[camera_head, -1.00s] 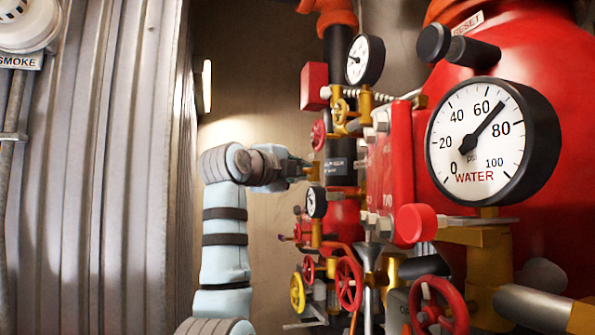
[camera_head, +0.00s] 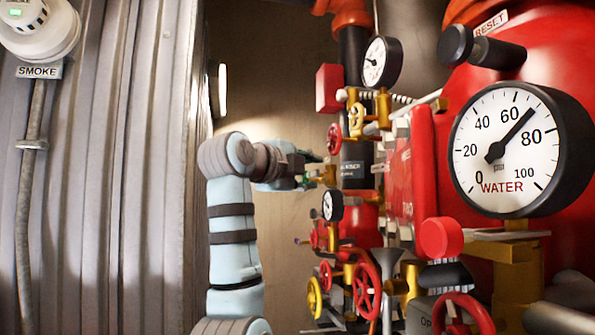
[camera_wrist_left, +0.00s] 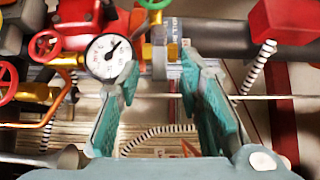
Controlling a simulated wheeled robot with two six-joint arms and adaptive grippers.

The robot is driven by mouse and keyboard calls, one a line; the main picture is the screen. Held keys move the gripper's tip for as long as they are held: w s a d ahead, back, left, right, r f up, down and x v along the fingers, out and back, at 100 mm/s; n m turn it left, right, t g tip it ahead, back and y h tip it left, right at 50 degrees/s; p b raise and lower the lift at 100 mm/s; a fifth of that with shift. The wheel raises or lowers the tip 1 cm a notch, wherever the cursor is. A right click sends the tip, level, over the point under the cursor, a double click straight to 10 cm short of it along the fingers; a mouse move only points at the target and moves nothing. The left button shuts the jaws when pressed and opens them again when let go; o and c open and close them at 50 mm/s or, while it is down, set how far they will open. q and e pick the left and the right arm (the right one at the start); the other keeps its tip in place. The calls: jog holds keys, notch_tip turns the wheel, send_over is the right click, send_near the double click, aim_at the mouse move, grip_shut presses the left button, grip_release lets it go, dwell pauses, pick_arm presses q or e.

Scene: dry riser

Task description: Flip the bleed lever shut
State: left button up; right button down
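My left gripper (camera_head: 306,171) reaches toward the pipework from the left, level with a brass fitting (camera_head: 326,174) on the dark riser pipe. In the left wrist view the two green fingers of the left gripper (camera_wrist_left: 158,66) are spread apart with nothing held between them. The brass fitting (camera_wrist_left: 159,52) shows just beyond and between the fingertips. I cannot make out for certain which part is the bleed lever, nor whether a fingertip touches anything. My right gripper is not in view.
A small gauge (camera_head: 332,206) sits just below the left gripper, and it also shows beside the left finger in the wrist view (camera_wrist_left: 108,58). Red handwheels (camera_head: 366,290) crowd below. A large water gauge (camera_head: 508,149) is at right. The ribbed wall (camera_head: 120,180) is at left.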

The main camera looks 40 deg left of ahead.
pick_arm(q)
jog(key=s+d, duration=0.1)
jog(key=s, duration=0.7)
jog(key=shift+d, duration=0.3)
jog(key=shift+w, duration=0.15)
